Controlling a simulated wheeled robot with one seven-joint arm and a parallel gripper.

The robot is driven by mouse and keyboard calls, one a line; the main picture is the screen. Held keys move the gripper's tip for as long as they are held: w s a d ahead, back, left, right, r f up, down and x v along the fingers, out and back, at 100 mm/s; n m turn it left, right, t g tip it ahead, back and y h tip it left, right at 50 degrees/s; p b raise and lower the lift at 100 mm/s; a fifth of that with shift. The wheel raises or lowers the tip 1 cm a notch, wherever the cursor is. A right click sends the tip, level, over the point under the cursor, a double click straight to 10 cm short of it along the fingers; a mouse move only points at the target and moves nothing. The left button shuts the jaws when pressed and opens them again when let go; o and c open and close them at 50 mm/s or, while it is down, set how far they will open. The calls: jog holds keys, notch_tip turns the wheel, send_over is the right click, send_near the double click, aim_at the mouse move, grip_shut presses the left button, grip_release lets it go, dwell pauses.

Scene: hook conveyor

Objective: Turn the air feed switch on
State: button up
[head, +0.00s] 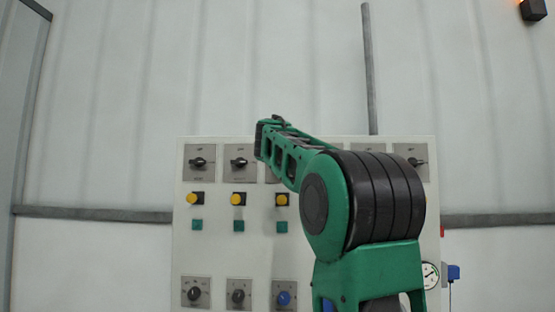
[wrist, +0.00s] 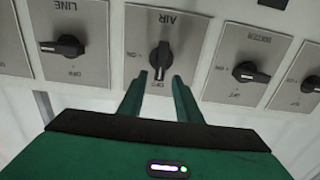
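The air feed switch (wrist: 161,57) is a black rotary knob on a grey plate marked AIR, with lettering upside down in the wrist view. Its pointer aims down in the picture, toward the OFF mark. My gripper (wrist: 160,79) is open and empty. Its two green fingers point at the knob, with the tips just below it, one to each side of the pointer's line. I cannot tell whether they touch the plate. In the head view, my green arm reaches to the panel's top row and hides my fingers; I cannot make out the AIR plate there.
The white panel (head: 210,257) carries rows of switches, yellow buttons (head: 238,199) and a blue knob (head: 284,298). The LINE switch (wrist: 68,47) and WATER switch (wrist: 248,73) flank the AIR plate closely. A gauge (head: 430,275) sits at the panel's right edge.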

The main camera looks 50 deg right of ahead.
jog(key=shift+x, duration=0.9)
grip_shut()
jog(key=shift+a, duration=0.1)
